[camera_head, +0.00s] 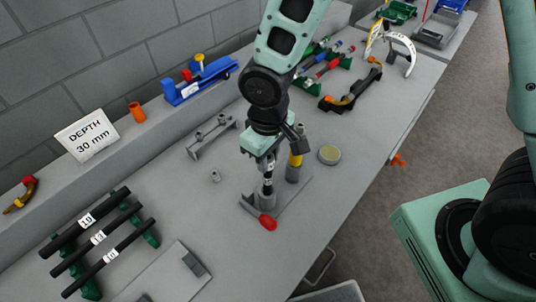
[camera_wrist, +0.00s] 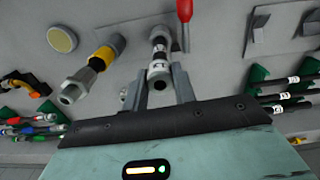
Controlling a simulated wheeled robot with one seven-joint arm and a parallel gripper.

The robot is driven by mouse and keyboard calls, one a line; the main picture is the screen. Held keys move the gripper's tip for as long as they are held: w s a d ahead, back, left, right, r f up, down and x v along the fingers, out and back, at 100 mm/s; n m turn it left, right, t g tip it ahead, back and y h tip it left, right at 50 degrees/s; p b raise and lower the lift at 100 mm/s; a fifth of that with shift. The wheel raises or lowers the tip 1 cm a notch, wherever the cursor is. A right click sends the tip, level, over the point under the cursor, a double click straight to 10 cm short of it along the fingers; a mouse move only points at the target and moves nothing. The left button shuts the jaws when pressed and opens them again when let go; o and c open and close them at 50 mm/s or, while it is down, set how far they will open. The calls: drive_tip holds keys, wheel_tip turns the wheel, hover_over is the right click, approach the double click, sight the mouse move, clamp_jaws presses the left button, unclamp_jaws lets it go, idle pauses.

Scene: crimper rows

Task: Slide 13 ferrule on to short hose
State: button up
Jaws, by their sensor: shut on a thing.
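My gripper (camera_wrist: 163,82) points down over the bench. It is shut on a small grey ferrule with a white label (camera_wrist: 159,68), seen between the fingers in the wrist view. Below the ferrule, a short black hose (camera_head: 267,189) with a white label stands upright in a grey clamp (camera_head: 282,201) with a red handle (camera_head: 267,222). The ferrule is in line with the hose top. I cannot tell whether it is around the hose or just above it. In the head view my fingers largely hide the ferrule.
A yellow-banded grey post (camera_head: 295,161) stands close right of my gripper. A loose grey fitting (camera_head: 215,175) and a small rack (camera_head: 208,139) are to the left. Labelled black hoses (camera_head: 94,238) lie on green holders. A round yellow-topped disc (camera_head: 329,154) lies right. A sign (camera_head: 87,134) reads DEPTH 30 mm.

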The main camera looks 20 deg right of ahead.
drive_tip(key=shift+f, duration=0.2)
drive_tip(key=o, duration=1.1)
drive_tip(key=shift+c, duration=0.2)
drive_tip(key=shift+r, duration=0.15)
wheel_tip(320, 180, up, 17)
drive_tip(key=b, duration=0.1)
drive_tip(key=s+d+f+b, duration=0.2)
drive_tip(key=s+f, duration=0.1)
drive_tip(key=s, duration=0.3)
drive_tip(key=s+d+f+b, duration=0.1)
drive_tip(key=s+d+f, duration=0.1)
drive_tip(key=s, duration=0.4)
drive_tip(key=shift+s+f+y+b, duration=0.3)
drive_tip(key=shift+s+f+b, duration=0.1)
drive_tip(key=shift+f, duration=0.4)
